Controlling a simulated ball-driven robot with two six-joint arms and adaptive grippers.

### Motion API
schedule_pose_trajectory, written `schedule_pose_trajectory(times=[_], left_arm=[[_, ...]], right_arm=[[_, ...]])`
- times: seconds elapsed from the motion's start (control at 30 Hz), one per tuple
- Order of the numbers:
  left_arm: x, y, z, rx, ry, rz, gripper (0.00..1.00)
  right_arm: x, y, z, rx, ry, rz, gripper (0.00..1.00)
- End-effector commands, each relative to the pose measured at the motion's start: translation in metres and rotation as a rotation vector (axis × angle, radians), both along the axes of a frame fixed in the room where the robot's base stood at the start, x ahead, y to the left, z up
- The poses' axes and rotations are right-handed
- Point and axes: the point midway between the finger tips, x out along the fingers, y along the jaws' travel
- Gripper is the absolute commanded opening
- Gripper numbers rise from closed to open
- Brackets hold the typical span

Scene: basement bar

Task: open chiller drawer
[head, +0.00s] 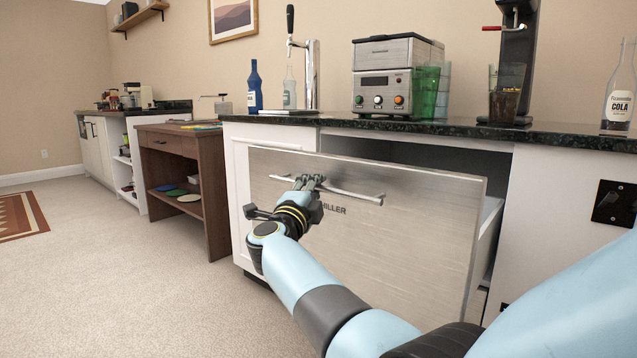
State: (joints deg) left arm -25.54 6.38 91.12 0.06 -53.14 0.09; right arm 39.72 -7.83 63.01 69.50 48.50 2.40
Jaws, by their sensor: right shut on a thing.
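The chiller drawer (400,230) has a brushed metal front with dark lettering that is partly hidden by my right gripper. It stands out from the white cabinet under the dark counter, with a dark gap above it and its side wall showing at the right. Its long bar handle (352,194) runs across the upper front. My right gripper (309,183) is shut on the handle near its middle. My left gripper is not in view.
A brown wooden table (212,190) stands to the left. The carpet (130,270) in front is clear.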

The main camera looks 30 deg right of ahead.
Motion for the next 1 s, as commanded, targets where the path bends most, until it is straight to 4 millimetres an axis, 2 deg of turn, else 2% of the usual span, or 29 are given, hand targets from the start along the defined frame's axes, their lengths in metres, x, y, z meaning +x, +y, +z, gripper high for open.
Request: schedule_pose_trajectory(times=[0.43,0.47,0.5,0.67,1.0], left_arm=[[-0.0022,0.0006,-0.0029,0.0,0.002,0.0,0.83],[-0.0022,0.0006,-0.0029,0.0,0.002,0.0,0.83],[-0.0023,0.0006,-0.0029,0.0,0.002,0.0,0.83],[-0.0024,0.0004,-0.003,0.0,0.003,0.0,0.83],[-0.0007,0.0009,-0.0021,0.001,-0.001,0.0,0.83]], right_arm=[[-0.0019,0.0019,-0.0039,0.0,0.007,-0.001,0.0],[-0.0019,0.0019,-0.0039,0.0,0.007,-0.001,0.09],[-0.0019,0.0019,-0.0039,0.0,0.007,-0.001,0.14],[-0.0016,0.0018,-0.0027,0.0,0.004,-0.001,0.35],[-0.0011,0.0019,0.0046,0.0,0.0,-0.001,0.36]])
